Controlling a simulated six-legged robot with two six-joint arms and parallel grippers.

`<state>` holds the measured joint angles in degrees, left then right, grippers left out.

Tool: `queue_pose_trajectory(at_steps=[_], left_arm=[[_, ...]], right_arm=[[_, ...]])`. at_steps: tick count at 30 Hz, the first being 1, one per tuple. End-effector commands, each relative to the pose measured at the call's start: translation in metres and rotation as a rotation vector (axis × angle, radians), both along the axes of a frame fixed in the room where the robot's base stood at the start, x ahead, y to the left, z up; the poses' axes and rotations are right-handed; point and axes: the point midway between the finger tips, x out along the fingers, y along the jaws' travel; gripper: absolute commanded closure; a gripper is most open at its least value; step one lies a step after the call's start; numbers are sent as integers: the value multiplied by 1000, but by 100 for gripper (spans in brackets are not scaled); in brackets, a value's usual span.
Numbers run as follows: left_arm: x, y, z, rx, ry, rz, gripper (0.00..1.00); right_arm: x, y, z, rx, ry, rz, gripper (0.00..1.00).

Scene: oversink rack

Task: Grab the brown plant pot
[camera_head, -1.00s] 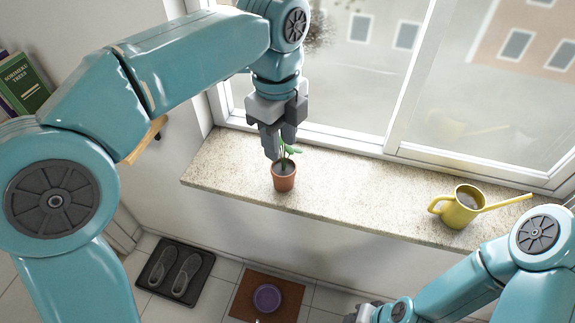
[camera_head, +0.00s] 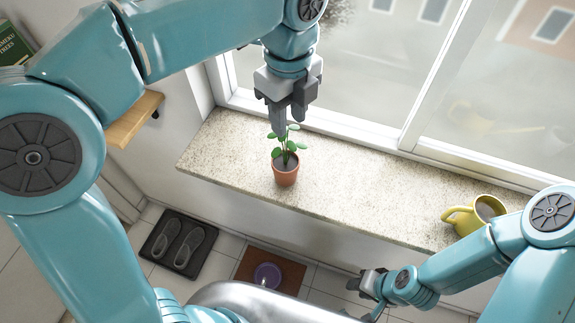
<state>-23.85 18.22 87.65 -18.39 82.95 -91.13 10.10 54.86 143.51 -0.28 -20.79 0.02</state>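The brown plant pot (camera_head: 286,176) stands upright on the stone windowsill (camera_head: 225,165), with a small green plant (camera_head: 290,148) growing from it. My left gripper (camera_head: 288,122) points down just above and behind the plant, its fingers close to the upper leaves. A gap shows between its fingers, and it holds nothing that I can see. Whether it touches the leaves I cannot tell. My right gripper (camera_head: 362,282) is low, in front of the sill and away from the pot; its fingers are small and partly hidden.
A yellow watering can (camera_head: 470,215) stands on the sill at the right, partly behind my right arm. The window frame (camera_head: 340,122) runs behind the sill. A wooden shelf (camera_head: 133,120) is at the left. Shoes on a dark mat (camera_head: 160,240) and a purple bowl (camera_head: 267,275) are on the floor.

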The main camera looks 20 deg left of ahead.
Motion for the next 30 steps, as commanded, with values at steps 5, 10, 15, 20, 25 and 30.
queue_pose_trajectory(at_steps=[5, 10, 15, 20, 25, 30], left_arm=[[-1, 1, -38, 1, 3, 1, 62], [0, 1, -53, 1, 0, 1, 62], [-1, 3, -72, 2, 4, 1, 62], [0, 4, -97, 1, 3, 1, 62], [1, 4, -106, 1, 0, 0, 62], [1, 4, -106, 0, -1, 0, 69]], right_arm=[[0, 0, -1, 0, 0, 0, 66], [0, 0, -1, 0, 0, 0, 66], [0, 0, 4, 0, 0, 0, 66], [0, 0, 7, 0, 0, 0, 66], [0, 0, 7, 0, 0, 0, 66], [0, 0, 7, 0, 0, 0, 66]])
